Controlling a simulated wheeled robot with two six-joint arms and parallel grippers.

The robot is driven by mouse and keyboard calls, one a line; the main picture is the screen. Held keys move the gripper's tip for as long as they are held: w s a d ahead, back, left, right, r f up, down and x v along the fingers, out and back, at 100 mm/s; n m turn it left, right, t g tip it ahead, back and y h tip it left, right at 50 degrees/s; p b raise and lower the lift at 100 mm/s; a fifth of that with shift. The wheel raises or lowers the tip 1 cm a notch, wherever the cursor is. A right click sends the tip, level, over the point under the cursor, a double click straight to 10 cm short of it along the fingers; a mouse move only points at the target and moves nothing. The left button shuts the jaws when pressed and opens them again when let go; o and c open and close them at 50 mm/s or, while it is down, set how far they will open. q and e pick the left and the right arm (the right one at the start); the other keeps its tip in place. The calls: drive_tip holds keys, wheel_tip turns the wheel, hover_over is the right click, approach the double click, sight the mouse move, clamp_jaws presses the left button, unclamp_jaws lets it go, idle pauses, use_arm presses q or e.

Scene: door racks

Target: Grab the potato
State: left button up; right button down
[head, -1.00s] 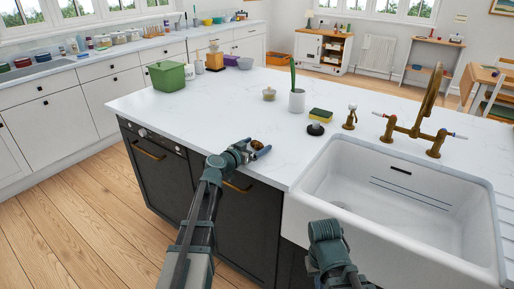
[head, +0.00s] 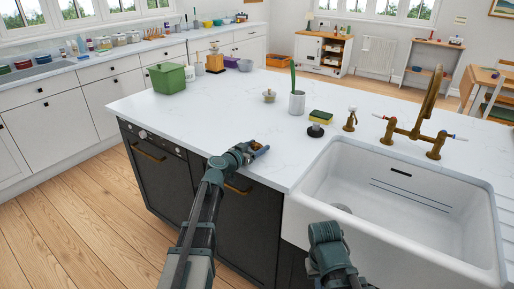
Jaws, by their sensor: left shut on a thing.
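My left gripper (head: 260,151) is at the front edge of the white island worktop (head: 215,118), left of the sink. It is shut on the potato (head: 254,144), a small brown lump mostly hidden between the fingers. From this view I cannot tell whether the potato still touches the worktop. My right arm shows at the bottom, in front of the sink. Its gripper fingers are not visible.
A white sink (head: 400,205) with a brass tap (head: 420,130) fills the right of the island. A sponge (head: 320,117), a white-grey pot (head: 297,102), a small lidded jar (head: 269,96) and a green box (head: 168,78) stand farther back. The worktop's middle is clear.

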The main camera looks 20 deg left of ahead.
sight(257, 144)
use_arm(q)
drive_tip(key=shift+r+p, duration=0.45)
drive_tip(key=shift+r, duration=0.1)
wheel_tip(257, 144, up, 3)
drive_tip(key=p, duration=0.2)
drive_tip(key=shift+f+p, duration=0.1)
drive_tip(key=shift+p, duration=0.3)
drive_tip(key=s+d, duration=0.2)
drive_tip(key=s, duration=0.2)
drive_tip(key=s+d, duration=0.3)
drive_tip(key=s, duration=0.2)
drive_tip(key=s+d+r+p, duration=0.1)
drive_tip(key=s+d, duration=0.2)
drive_tip(key=s, duration=0.2)
